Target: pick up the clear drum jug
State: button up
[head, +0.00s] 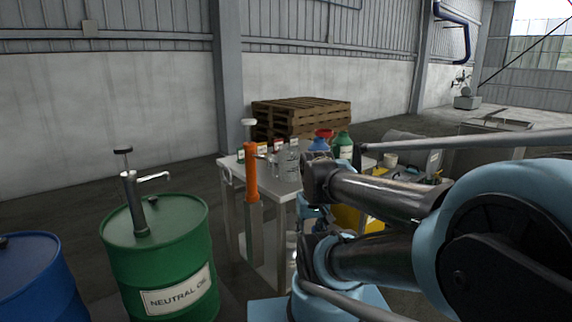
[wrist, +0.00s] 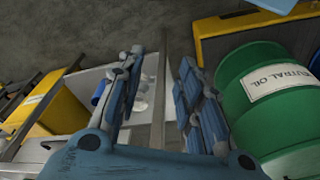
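Several clear vessels stand on the pale table (head: 232,164) in the head view. The largest clear one (head: 290,166) may be the clear drum jug, but its shape is too small to be sure. In the wrist view, small clear items (wrist: 143,103) show on the tabletop beside the left finger; I cannot tell which is the jug. My gripper (wrist: 158,82) is open, its two blue fingers wide apart with nothing between them. In the head view my arm covers the right part of the table, and the fingertips cannot be made out.
A green neutral oil drum (head: 160,262) with a hand pump stands left of the table, beside a blue drum (head: 36,280). An orange-topped post (head: 251,177) rises at the table's front. Blue and green bottles (head: 343,146) stand farther right. Wooden pallets (head: 300,117) are stacked behind.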

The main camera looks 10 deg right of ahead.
aim_at(287, 155)
jog(key=u, duration=0.75)
jog(key=k, duration=1.8)
jog(key=z, duration=0.3)
jog(key=i, duration=1)
jog(key=z, duration=0.05)
